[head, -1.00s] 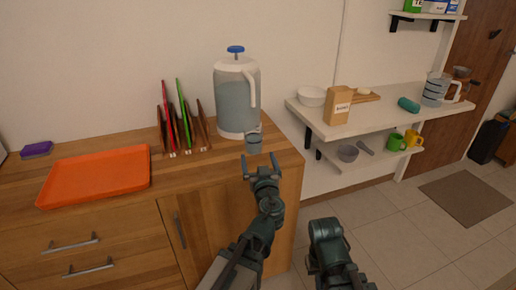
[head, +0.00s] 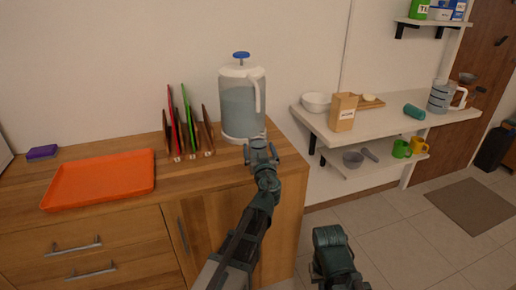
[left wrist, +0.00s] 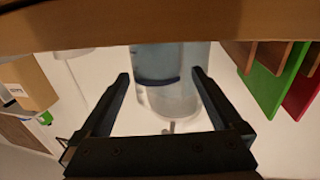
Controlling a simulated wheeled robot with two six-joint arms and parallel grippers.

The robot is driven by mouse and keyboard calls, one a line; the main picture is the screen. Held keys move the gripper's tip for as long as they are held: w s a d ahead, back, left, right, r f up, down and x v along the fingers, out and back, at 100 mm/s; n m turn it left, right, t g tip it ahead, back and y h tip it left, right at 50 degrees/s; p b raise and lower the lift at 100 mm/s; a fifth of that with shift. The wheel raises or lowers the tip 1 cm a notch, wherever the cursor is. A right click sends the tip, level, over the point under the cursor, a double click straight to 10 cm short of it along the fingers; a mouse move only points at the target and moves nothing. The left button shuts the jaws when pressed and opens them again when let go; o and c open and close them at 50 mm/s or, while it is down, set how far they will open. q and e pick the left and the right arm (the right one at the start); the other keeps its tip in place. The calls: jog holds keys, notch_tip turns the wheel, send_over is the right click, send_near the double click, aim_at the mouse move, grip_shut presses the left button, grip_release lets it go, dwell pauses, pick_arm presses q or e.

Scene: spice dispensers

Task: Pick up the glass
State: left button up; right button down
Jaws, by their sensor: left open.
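The glass (left wrist: 157,62) is a small grey-blue tumbler standing on the wooden cabinet top, close in front of the water dispenser (head: 242,105). In the left wrist view, which is upside down, it shows between my fingers, with the dispenser behind it. My left gripper (head: 261,149) is open at the glass and largely hides it in the head view. In the left wrist view both fingers of the left gripper (left wrist: 161,73) are spread on either side of the glass. I cannot tell whether they touch it. Of my right arm only a link shows; its gripper is out of view.
A rack of coloured boards (head: 188,125) stands left of the dispenser. An orange tray (head: 100,180) and a purple sponge (head: 42,152) lie farther left. Right of the cabinet, a white shelf (head: 385,125) holds a bowl (head: 316,102), a paper bag (head: 343,112) and a measuring jug (head: 441,97).

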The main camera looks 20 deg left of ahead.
aim_at(259, 147)
pick_arm(q)
jog(key=x, duration=0.3)
jog(key=shift+w+f, duration=0.1)
jog(key=shift+w, duration=0.2)
jog(key=shift+s, duration=0.1)
grip_shut()
pick_arm(e)
jog(key=shift+f, duration=0.15)
pick_arm(q)
jog(key=shift+s+d+r, duration=0.1)
jog(key=shift+r, duration=0.15)
pick_arm(e)
jog(key=shift+r, duration=0.25)
